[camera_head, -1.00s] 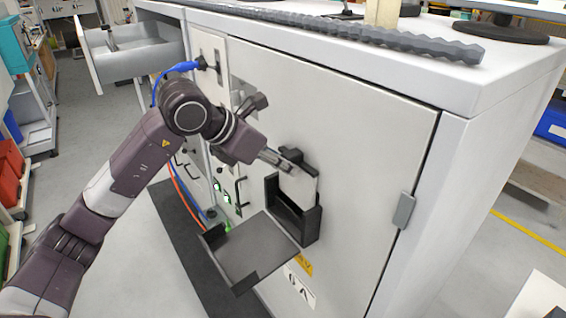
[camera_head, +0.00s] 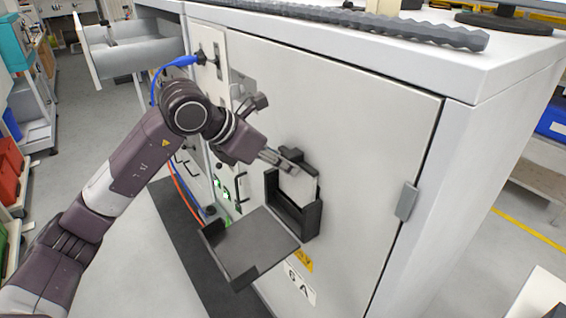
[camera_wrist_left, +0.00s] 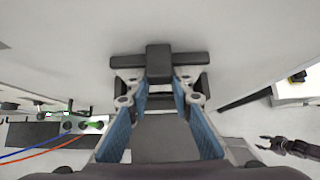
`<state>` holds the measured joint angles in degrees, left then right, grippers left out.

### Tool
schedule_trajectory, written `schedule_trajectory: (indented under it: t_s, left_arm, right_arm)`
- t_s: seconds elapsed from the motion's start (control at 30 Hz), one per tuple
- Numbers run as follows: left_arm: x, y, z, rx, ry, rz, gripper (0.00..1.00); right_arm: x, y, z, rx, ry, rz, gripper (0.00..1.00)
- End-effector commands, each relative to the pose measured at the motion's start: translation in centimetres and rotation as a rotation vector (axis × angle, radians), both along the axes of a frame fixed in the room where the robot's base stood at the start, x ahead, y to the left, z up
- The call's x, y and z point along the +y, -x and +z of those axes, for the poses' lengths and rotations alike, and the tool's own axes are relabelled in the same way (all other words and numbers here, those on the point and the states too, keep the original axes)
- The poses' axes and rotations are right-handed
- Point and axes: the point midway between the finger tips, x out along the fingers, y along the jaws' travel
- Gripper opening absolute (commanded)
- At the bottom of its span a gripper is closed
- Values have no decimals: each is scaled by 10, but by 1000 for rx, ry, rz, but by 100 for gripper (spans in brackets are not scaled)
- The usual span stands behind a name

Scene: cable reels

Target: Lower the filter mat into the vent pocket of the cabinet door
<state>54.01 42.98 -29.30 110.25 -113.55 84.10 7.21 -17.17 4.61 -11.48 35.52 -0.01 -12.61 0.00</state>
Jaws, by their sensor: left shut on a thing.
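The filter mat (camera_head: 299,187) is a pale flat panel with a dark grip bar along its top. My left gripper (camera_head: 283,160) is shut on that bar; the dark bar (camera_wrist_left: 158,62) also shows between the fingertips in the left wrist view. The vent pocket (camera_head: 312,222) is a black open-topped frame on the cabinet door (camera_head: 375,130). The mat stands upright with its lower part inside the pocket's side walls and its upper part above them. Its bottom edge is hidden behind the pocket's front. My right gripper (camera_wrist_left: 268,143) shows small in the wrist view, fingers apart and empty.
A dark tray (camera_head: 250,247) juts out from the door below the pocket. A door hinge (camera_head: 405,206) is to the right. A blue cable (camera_head: 178,66) and a panel with green lights lie to the left. An open drawer (camera_head: 132,60) stands out at the back left.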

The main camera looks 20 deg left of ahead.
Motion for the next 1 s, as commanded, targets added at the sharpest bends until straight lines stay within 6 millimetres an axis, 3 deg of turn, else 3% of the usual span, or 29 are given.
schedule_trajectory:
  t_s: [1.0]
  left_arm:
    - [0, 0, -35, -1, 1, 0, 0]
  right_arm:
    - [0, 0, -33, 0, 0, 0, 40]
